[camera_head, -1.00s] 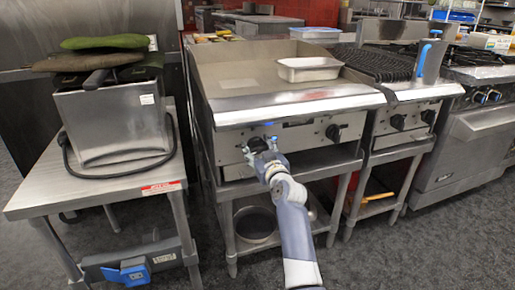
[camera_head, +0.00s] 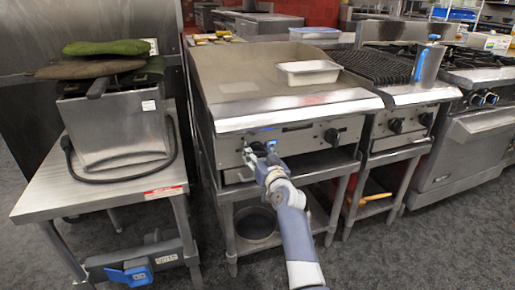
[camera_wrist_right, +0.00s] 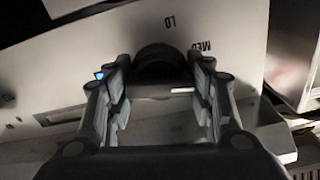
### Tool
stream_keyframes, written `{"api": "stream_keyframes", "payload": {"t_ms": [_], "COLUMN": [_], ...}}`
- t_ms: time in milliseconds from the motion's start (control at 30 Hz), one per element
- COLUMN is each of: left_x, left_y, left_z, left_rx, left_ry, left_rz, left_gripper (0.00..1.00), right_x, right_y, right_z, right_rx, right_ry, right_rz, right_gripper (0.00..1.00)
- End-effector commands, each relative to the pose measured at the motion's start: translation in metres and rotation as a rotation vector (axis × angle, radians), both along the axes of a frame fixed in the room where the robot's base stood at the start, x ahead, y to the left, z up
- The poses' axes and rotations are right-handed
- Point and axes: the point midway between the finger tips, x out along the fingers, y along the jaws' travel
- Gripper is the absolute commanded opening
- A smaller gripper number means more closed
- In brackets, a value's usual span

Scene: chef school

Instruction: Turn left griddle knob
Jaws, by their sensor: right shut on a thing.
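The griddle (camera_head: 240,88) stands in the middle of the head view, with its knobs on the steel front panel. My right gripper (camera_head: 257,149) reaches up to the left part of this panel and covers the left knob there. In the right wrist view the dark round left knob (camera_wrist_right: 160,62) sits between the two fingers of the gripper (camera_wrist_right: 160,75), which are shut on it. The panel marks LO and MED appear upside down beside it. The right griddle knob (camera_head: 332,136) is free. My left gripper is not in view.
A metal pan (camera_head: 308,72) rests on the griddle top. A steel table (camera_head: 55,192) with a fryer-like unit (camera_head: 118,125) stands to the left. A grill (camera_head: 400,97) with its own knobs stands to the right. A lower shelf sits under the griddle.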

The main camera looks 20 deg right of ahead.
Motion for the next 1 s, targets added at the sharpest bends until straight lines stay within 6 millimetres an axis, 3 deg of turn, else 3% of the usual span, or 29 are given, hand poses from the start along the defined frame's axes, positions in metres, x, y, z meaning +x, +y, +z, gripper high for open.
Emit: {"api": "stream_keyframes", "payload": {"t_ms": [200, 600, 1000], "left_x": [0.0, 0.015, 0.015], "left_y": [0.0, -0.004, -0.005], "left_z": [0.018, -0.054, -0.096], "left_rx": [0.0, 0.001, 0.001], "left_ry": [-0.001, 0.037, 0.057], "left_rz": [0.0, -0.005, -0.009], "left_gripper": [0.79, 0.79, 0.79], "right_x": [0.0, 0.0, 0.0], "right_y": [-0.001, -0.003, -0.004], "right_z": [0.003, 0.001, -0.001], "right_rx": [0.194, 0.574, 0.953], "right_ry": [0.007, 0.02, 0.031], "right_rz": [0.0, -0.001, -0.002], "right_gripper": [0.26, 0.26, 0.26]}}
